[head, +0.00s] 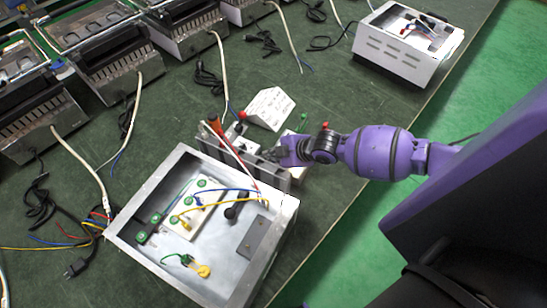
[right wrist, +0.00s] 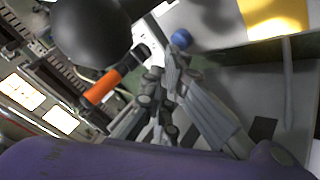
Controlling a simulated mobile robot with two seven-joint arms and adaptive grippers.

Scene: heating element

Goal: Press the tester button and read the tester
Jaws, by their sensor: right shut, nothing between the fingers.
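My right gripper (head: 283,153) comes in from the right in the head view and is shut and empty. It is low beside the grey upright unit (head: 243,149), at the far edge of the open metal box (head: 128,226). I cannot tell whether it touches anything. A white wedge-shaped piece (head: 268,107), possibly the tester, stands just behind. Red knobs show near it (head: 243,115). The tester button and any reading cannot be made out. In the right wrist view the shut fingers (right wrist: 164,72) are close to a blue knob (right wrist: 181,38). My left gripper is not in view.
The open box holds a white terminal block (head: 184,220) and coloured wires. An orange-handled part (right wrist: 103,87) is left of the fingers in the wrist view. Another white unit (head: 393,60) stands at the back right. Bare green table (head: 340,85) lies between them.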

